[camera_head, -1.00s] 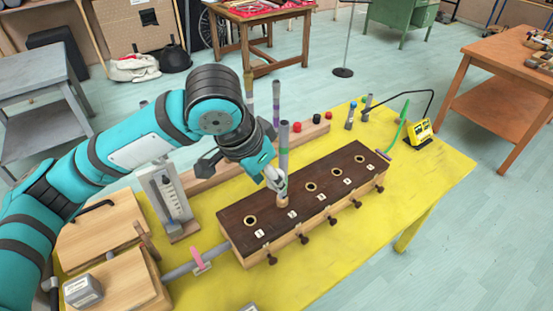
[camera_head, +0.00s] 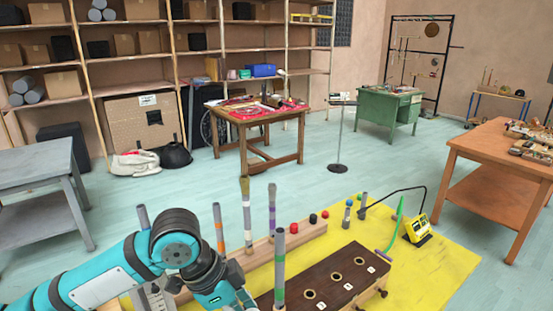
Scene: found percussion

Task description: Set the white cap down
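I cannot make out a white cap in the camera_head view. My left arm comes in from the lower left, and its teal gripper body (camera_head: 222,292) is at the bottom edge. Its fingertips are cut off or hidden, so what they hold cannot be seen. A grey tube with a green band (camera_head: 279,262) stands upright just right of the gripper, at the dark-topped wooden block (camera_head: 322,277) with its row of holes. Small red (camera_head: 294,228) and black (camera_head: 313,218) caps sit on the wooden rail behind. My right gripper is not in view.
Tubes with orange (camera_head: 219,232) and purple (camera_head: 272,207) bands stand upright behind the gripper. A yellow device (camera_head: 418,229) with a cable sits at the right of the yellow table (camera_head: 450,265). An orange-brown table (camera_head: 493,150) stands farther right. Bare yellow surface lies right of the block.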

